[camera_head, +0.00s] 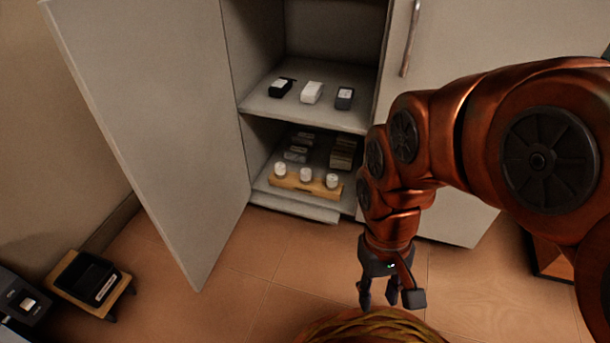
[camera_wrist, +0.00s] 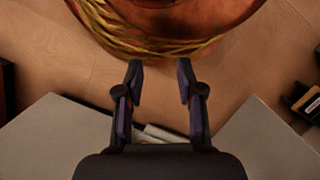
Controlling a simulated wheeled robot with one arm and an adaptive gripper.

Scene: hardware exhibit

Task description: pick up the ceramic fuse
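White ceramic fuses stand in a row in a wooden holder (camera_head: 291,184) on the cabinet's low shelf in the head view. The left fuse (camera_head: 280,169), the middle fuse (camera_head: 306,174) and the right fuse (camera_head: 332,181) show pale tops. My gripper (camera_head: 392,300) points down over the floor, in front of the cabinet and to the right of the holder, well apart from it. In the wrist view my gripper (camera_wrist: 160,82) has its two fingers spread with nothing between them. No fuse can be made out clearly in the wrist view.
The cabinet's left door (camera_head: 165,120) stands open. An upper shelf (camera_head: 300,112) holds two dark boxes and a white one. Dark stacked pieces (camera_head: 342,152) lie behind the fuses. A small stool (camera_head: 88,282) with a black tray stands at left.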

